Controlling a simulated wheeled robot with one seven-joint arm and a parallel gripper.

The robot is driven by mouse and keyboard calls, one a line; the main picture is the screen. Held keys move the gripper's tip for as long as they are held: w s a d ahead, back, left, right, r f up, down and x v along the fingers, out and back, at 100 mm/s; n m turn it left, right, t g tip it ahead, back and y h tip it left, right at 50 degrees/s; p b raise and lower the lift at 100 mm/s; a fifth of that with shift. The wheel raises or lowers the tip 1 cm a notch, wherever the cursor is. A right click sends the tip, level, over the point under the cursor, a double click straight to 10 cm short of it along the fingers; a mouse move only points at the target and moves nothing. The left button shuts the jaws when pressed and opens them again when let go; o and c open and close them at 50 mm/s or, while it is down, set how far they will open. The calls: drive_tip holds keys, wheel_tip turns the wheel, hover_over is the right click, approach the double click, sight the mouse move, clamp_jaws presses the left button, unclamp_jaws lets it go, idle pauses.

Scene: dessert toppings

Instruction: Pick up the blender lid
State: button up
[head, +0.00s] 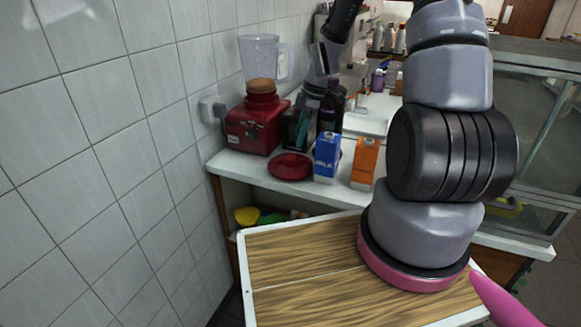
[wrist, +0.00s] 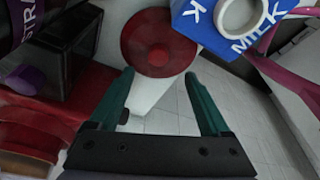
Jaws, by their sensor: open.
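The blender lid is a round dark-red disc (head: 290,166) with a raised centre. It lies flat on the white counter, in front of the blender. In the wrist view the lid (wrist: 158,45) sits at top centre, just beyond the fingertips. My gripper (wrist: 158,74) is open, with its two teal fingers spread and nothing between them. The fingers point toward the lid's near edge, and I cannot tell whether they touch it. In the head view my gripper (head: 304,128) shows small, above and behind the lid.
The red blender (head: 252,128) with a clear jug stands left of the lid, by the tiled wall. A blue milk carton (head: 327,157) stands close on the lid's right, with an orange carton (head: 365,163) beyond. Dark bottles (head: 330,108) stand behind. The counter's front edge is close.

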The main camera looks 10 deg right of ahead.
sight(291, 157)
drive_tip(key=x, duration=0.8)
drive_tip(key=shift+w+a+f, duration=0.1)
drive_tip(key=shift+w+f, duration=0.1)
drive_tip(key=shift+f, duration=0.15)
clamp_jaws()
